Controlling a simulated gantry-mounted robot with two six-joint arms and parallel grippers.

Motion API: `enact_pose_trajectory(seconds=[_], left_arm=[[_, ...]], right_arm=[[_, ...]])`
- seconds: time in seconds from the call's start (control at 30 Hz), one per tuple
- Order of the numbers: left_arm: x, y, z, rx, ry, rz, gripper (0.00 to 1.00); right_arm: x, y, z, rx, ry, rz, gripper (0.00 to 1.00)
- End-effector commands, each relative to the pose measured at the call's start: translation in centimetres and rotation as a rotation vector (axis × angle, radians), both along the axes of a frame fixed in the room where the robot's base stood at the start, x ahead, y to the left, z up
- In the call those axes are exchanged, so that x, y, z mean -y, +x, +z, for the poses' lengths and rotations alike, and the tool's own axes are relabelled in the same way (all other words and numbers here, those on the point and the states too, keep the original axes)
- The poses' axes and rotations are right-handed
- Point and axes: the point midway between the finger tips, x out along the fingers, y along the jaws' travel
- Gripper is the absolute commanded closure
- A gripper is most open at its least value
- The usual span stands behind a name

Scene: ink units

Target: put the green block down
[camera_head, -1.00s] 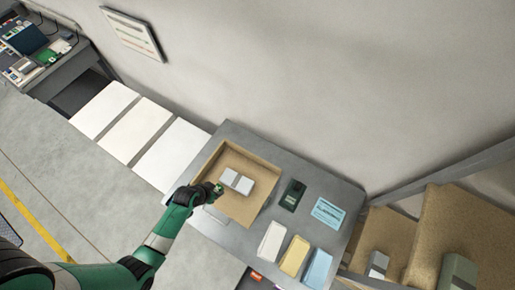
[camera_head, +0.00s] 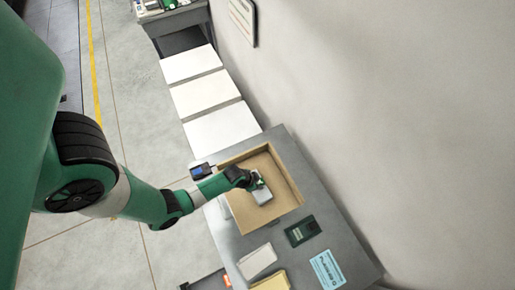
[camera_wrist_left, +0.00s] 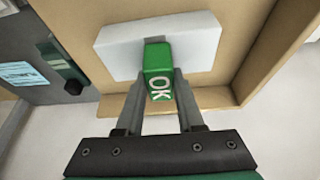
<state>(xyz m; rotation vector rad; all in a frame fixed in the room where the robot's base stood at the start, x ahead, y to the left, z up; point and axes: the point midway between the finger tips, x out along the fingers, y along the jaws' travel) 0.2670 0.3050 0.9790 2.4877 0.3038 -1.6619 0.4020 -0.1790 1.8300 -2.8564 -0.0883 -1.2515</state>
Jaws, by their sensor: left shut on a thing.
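My left gripper (camera_head: 252,181) is shut on the green block (camera_wrist_left: 158,70), which bears the white letters "OK" in the left wrist view. In the head view, only a little green of the block shows at the fingertips. A pale grey-white unit (camera_wrist_left: 115,50) with a darker band across its middle lies in an open cardboard box; it also shows in the head view (camera_head: 262,197). The block is over the middle of this unit, its far end at the band. I cannot tell whether they touch. My right gripper is not in view.
The cardboard box (camera_head: 289,180) stands on a grey table (camera_head: 345,237). Beside it lie a dark green device (camera_head: 302,230), a blue card (camera_head: 327,270), a white tray (camera_head: 257,261) and a yellow tray (camera_head: 271,281). White panels (camera_head: 222,127) lie beyond the table.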

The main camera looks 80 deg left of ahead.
Motion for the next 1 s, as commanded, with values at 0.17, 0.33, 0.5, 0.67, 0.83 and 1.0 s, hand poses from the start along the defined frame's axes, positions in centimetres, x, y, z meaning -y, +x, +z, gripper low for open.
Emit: enact_pose_trajectory(seconds=[0.17,0.33,0.5,0.67,0.83,1.0], left_arm=[[0.0,0.0,0.0,0.000,0.000,0.000,1.00],[0.0,0.0,-0.2,0.000,0.000,0.000,0.51],[0.0,0.0,-0.2,0.000,0.000,0.000,0.33],[0.0,0.0,-0.2,0.000,0.000,0.000,0.33],[0.1,-0.2,0.6,-0.001,0.000,0.000,0.33],[0.3,-1.4,3.9,0.001,0.001,0.001,0.33]], right_arm=[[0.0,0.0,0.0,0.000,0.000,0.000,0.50],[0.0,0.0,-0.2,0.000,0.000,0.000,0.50],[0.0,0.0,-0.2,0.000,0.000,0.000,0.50],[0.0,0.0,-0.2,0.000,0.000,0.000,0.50],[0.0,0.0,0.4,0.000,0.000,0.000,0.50],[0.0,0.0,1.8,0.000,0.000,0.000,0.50]])
